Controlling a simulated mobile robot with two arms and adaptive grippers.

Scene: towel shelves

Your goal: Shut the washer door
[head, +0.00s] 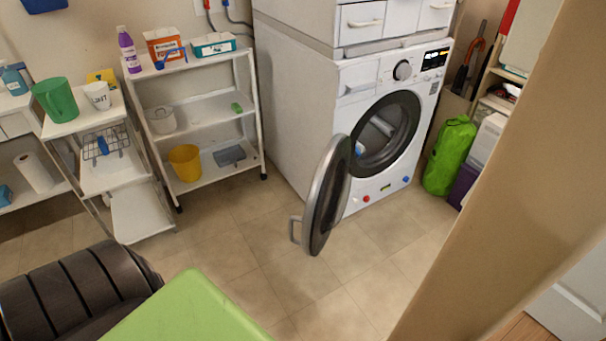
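The washer (315,110) is a white front-loader standing at the back centre. Its round door (326,195) is swung wide open to the left, with a grey handle (295,230) on its outer edge. The drum opening (392,128) is exposed, and something white and blue shows inside it. Neither of my grippers is in view, so I cannot tell how they stand relative to the door.
A white shelf cart (215,103) with bottles and boxes stands left of the washer. A green bag (450,155) stands to its right. A beige wall edge (500,170) blocks the right side. The tiled floor (260,250) before the door is clear.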

